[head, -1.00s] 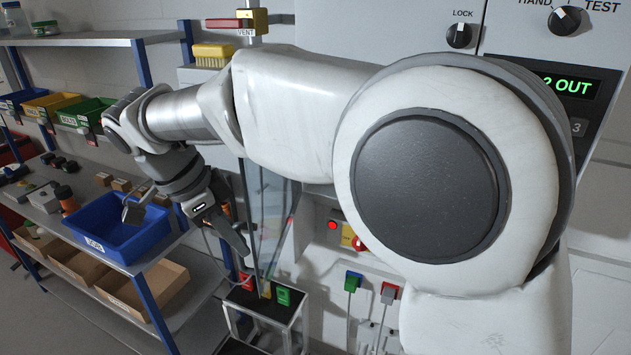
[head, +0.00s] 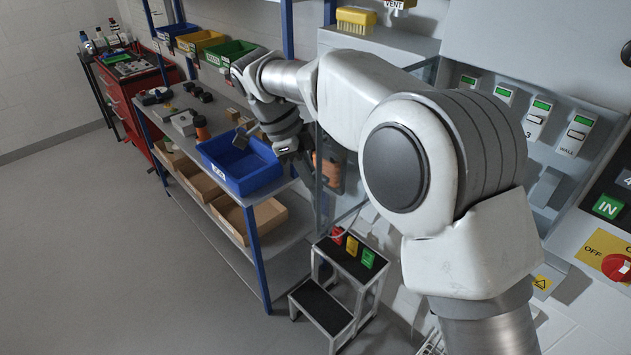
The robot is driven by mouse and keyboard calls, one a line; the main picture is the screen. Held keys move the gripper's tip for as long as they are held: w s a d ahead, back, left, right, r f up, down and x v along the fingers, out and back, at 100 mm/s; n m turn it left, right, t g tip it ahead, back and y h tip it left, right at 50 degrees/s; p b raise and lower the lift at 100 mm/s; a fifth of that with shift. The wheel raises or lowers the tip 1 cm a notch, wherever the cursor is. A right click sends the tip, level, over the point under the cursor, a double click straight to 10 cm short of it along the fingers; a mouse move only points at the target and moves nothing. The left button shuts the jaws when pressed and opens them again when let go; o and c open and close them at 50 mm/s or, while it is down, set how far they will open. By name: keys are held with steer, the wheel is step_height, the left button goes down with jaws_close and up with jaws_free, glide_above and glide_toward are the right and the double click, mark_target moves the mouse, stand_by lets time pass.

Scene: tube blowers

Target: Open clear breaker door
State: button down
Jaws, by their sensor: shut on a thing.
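The clear breaker door (head: 338,203) is a see-through panel with a thin frame, standing swung out from the grey breaker cabinet (head: 385,57), left of my arm. Behind my arm, several breaker switches with green windows (head: 537,112) show uncovered. My gripper (head: 316,172) is at the door's outer left edge, pointing down, and is shut on the door. The exact contact is small and dark, and my arm hides the hinge side and much of the panel.
A blue shelf rack with a blue bin (head: 240,172) and cardboard trays (head: 268,216) stands close left of my gripper. A step stool (head: 325,306) with coloured blocks is below the door. A red tool cabinet (head: 130,103) is far left. Open floor lies front left.

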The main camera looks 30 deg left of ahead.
steer(key=shift+w+d, duration=0.1)
steer(key=shift+w, duration=0.05)
steer(key=c, duration=0.9)
jaws_free()
steer(key=shift+a+r, duration=0.25)
steer(key=shift+r, duration=0.3)
steer(key=shift+p+v, duration=3.2)
steer(key=shift+v, duration=4.95)
steer(key=shift+d, duration=0.15)
